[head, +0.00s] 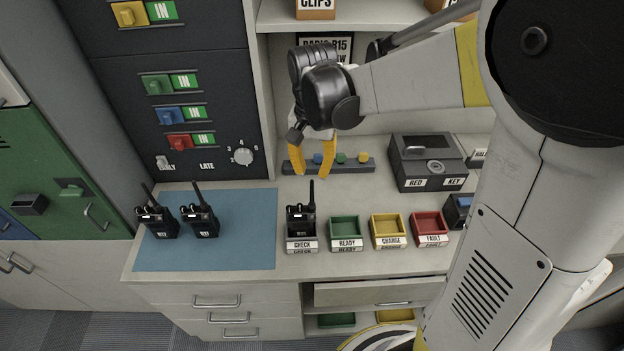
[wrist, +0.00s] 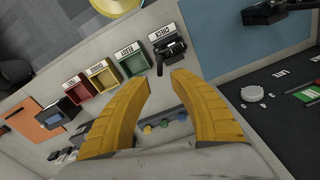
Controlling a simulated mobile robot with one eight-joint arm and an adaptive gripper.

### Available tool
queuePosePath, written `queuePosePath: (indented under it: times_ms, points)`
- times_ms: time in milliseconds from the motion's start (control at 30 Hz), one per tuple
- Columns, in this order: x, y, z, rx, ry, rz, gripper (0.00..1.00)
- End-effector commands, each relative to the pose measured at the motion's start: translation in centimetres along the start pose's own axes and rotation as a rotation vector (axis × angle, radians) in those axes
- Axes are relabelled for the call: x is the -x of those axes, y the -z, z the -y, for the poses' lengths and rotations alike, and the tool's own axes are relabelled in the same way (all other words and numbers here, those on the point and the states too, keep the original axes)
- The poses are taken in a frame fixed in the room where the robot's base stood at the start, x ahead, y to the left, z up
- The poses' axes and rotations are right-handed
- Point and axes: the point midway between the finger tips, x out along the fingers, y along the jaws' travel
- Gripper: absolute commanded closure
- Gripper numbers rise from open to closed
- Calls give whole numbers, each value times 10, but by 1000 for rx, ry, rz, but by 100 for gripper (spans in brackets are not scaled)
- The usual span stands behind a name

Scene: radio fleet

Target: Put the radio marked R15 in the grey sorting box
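A black radio (head: 300,220) with an upright antenna stands in the box labelled CHECK (head: 301,245) on the counter; its marking is not readable. It also shows in the wrist view (wrist: 170,47). The CHECK box appears grey, with a white label. Two more black radios, a left one (head: 161,223) and a right one (head: 203,222), stand on the blue mat; their small white markings are too small to read surely. My gripper (head: 310,174) is open and empty, its yellow fingers pointing down above the counter behind the CHECK box. Both fingers show in the wrist view (wrist: 162,78).
Green READY (head: 345,230), yellow CHARGE (head: 388,229) and red FAULT (head: 429,226) trays stand right of the CHECK box. A dark key box (head: 428,160) and a grey strip with coloured buttons (head: 350,165) are behind. The blue mat (head: 245,235) has free room on its right.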

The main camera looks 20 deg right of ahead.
Motion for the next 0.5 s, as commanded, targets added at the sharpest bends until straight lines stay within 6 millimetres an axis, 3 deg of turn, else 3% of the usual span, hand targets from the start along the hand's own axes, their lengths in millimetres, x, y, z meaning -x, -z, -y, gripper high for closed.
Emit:
queuePosePath:
  times_ms: [233, 500]
  points:
    - [30, -16, -10, 72, 40, -68, 73]
    - [71, -70, -45, 341, 144, -344, 73]
